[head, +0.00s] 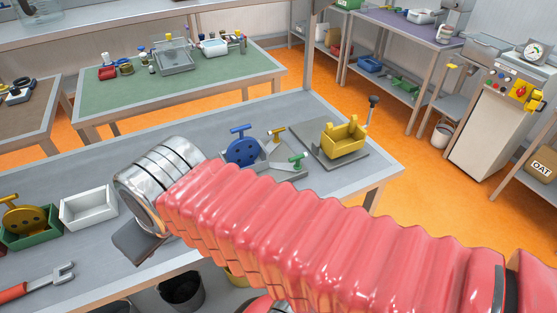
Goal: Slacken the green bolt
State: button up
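The green bolt (296,160) has a small T-shaped handle and stands at the front right of a grey wedge-shaped fixture (272,152) on the grey workbench. A yellow T-handled bolt (277,133) stands at the back of the same fixture. A blue disc with a blue T-handle (242,150) stands at its left. My red ribbed arm crosses the front of the bench, just in front of the fixture. My gripper (136,240) shows only as a dark grey part below the silver wrist, well left of the green bolt. Its fingertips cannot be made out.
A yellow cradle (343,140) on a grey plate and a black-knobbed lever (373,106) stand right of the fixture. A white tray (88,208), a green tray (30,238) with a yellow disc, and a red-handled wrench (40,283) lie left. Bench behind my wrist is clear.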

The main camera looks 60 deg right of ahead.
aim_at(297, 166)
jog(key=u, duration=0.4)
jog(key=k, duration=1.05)
jog(key=z, duration=0.75)
jog(key=i, duration=1)
jog(key=z, duration=0.1)
